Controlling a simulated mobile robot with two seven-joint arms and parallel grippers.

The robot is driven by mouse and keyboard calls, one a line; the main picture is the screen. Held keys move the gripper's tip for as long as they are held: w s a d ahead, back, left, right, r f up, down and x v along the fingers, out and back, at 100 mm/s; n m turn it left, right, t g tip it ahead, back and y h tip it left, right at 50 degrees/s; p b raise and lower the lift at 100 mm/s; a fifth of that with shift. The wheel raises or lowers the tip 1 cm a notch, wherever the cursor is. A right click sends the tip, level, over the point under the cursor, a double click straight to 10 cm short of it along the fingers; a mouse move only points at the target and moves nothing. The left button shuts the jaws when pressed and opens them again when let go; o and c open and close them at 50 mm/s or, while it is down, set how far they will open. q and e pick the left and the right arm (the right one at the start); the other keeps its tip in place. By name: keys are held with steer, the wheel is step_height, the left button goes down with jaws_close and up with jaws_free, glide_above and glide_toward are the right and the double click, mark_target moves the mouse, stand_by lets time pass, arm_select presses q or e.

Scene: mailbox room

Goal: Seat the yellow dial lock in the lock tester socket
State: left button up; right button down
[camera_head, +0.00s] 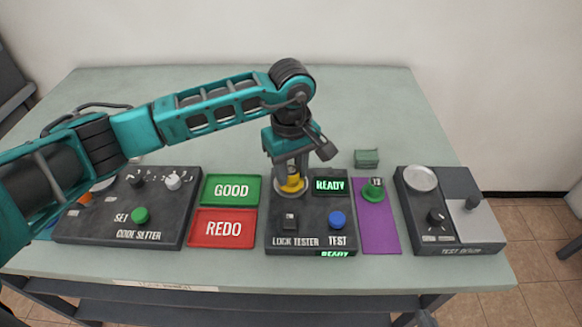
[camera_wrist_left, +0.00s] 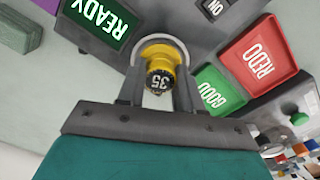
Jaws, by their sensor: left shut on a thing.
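The yellow dial lock (camera_head: 293,183) is in my left gripper (camera_head: 290,176), whose fingers are shut on it from two sides. In the left wrist view the lock (camera_wrist_left: 158,58) shows a black dial reading 35, between the fingertips (camera_wrist_left: 158,78). The lock is at the lock tester socket, whose pale ring (camera_head: 278,190) shows around its base. I cannot tell whether it is fully down in the socket. The lock tester (camera_head: 312,222) is a dark box with a blue TEST button (camera_head: 337,219) and green READY displays (camera_head: 330,185). My right gripper is not in view.
Green GOOD (camera_head: 231,190) and red REDO (camera_head: 222,228) trays lie left of the tester, with the code setter (camera_head: 125,210) beyond. A purple mat (camera_head: 377,232) holding a green lock (camera_head: 373,190) lies right. Another dark device (camera_head: 450,210) stands further right. The back of the table is mostly clear.

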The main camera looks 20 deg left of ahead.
arm_select(q)
steer(key=shift+f, duration=0.3)
steer(key=o, duration=1.4)
steer(key=shift+c, duration=0.2)
steer(key=shift+r+p, duration=1.5)
steer(key=shift+r, duration=1.55)
steer(key=shift+s, duration=0.1)
